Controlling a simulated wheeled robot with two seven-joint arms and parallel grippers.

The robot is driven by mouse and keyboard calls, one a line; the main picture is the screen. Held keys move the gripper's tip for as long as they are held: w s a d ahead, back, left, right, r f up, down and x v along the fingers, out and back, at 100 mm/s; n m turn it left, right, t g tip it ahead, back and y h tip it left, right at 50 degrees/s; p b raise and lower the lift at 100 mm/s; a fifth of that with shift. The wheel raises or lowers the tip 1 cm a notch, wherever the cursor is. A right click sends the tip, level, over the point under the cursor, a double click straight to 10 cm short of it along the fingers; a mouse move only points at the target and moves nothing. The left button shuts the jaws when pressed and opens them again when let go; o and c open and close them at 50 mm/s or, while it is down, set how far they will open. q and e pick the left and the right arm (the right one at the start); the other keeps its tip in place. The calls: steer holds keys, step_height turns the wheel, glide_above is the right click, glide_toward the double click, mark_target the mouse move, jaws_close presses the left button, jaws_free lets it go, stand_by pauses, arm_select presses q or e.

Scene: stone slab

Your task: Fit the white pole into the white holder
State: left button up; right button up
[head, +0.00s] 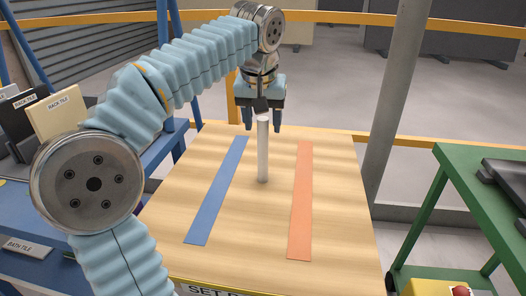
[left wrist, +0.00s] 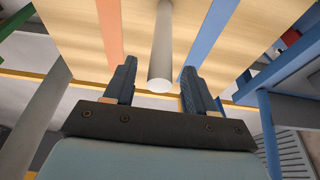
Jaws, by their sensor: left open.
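The white pole (head: 263,155) stands upright on the wooden table top (head: 335,200), between a blue strip and an orange strip. My left gripper (head: 262,129) is open and empty at the pole's upper end, with a finger showing on each side. In the left wrist view, the pole (left wrist: 161,45) shows between the two fingers of my left gripper (left wrist: 159,68), with gaps on both sides and its pale end face near them. I cannot make out a white holder in either view. My right gripper is not in view.
The blue strip (head: 218,190) and orange strip (head: 300,200) lie flat on the table. A green cart (head: 455,190) stands at the right, and a grey post (head: 396,100) rises behind the table. A blue bench with a rack of tiles (head: 60,110) is at the left.

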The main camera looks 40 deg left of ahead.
arm_select(q)
steer(key=shift+x, duration=1.2)
jaws_close()
